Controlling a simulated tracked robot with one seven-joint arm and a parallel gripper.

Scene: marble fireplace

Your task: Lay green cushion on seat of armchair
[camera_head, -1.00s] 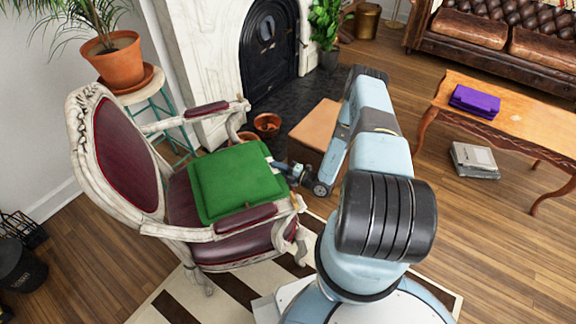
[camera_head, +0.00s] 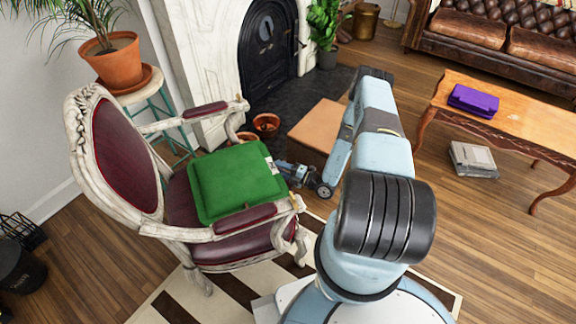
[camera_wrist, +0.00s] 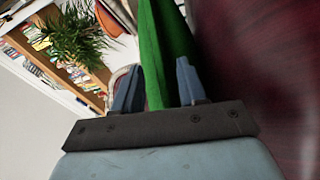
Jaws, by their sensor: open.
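The green cushion (camera_head: 235,181) lies on the dark red leather seat (camera_head: 180,203) of the armchair (camera_head: 85,130), toward the seat's front and close to the near armrest (camera_head: 245,218). A pale tag shows at its right edge. My gripper (camera_head: 284,170) is just right of that edge, in front of the chair. In the wrist view my gripper (camera_wrist: 157,85) is open, its two blue fingers either side of the cushion's edge (camera_wrist: 160,45), with a gap at the right finger. The dark red surface of the chair (camera_wrist: 270,70) fills the right. The cushion's underside is hidden.
A potted palm on a stool (camera_head: 125,62) stands behind the chair by the fireplace (camera_head: 200,60). Small terracotta pots (camera_head: 266,124) stand beyond it. A wooden coffee table (camera_head: 520,120) with a purple item (camera_head: 474,100) is at right.

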